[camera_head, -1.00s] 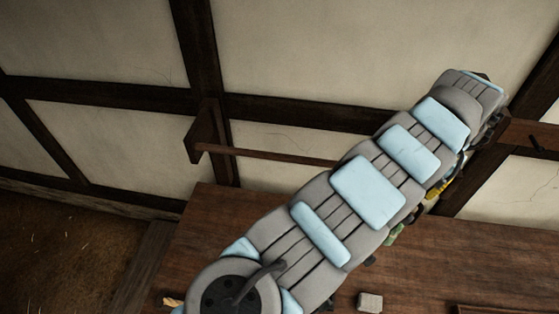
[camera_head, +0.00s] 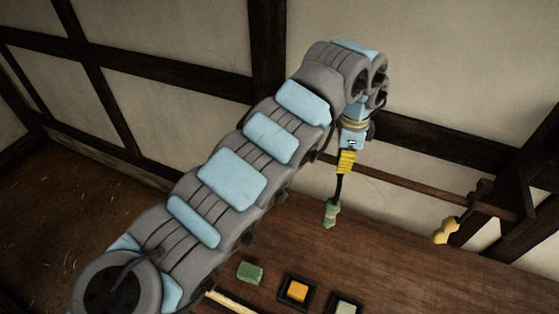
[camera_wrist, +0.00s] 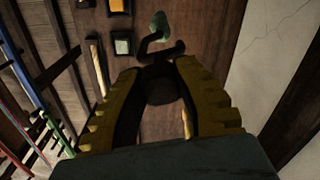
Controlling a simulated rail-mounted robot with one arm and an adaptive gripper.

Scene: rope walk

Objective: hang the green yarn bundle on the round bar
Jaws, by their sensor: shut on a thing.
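The green yarn bundle (camera_head: 331,213) hangs from a dark hook-like loop below my gripper (camera_head: 343,172), in front of the wall and above the table. My gripper's yellow fingers are shut on that dark loop. In the wrist view, the green bundle (camera_wrist: 159,24) and its dark curved hook lie just beyond the fingertips (camera_wrist: 160,66). The round bar (camera_head: 415,186) is a thin brown rod running along the wall, sloping down to the right. In the head view the bundle is below the bar's line and apart from it; the bar's left end is hidden by my arm.
A yellow bundle (camera_head: 446,231) hangs near the bar's right end bracket (camera_head: 520,190). On the wooden table (camera_head: 400,265) are a green block (camera_head: 250,271), an orange block (camera_head: 298,291) in a dark frame and a pale block (camera_head: 346,309). The table's right side is clear.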

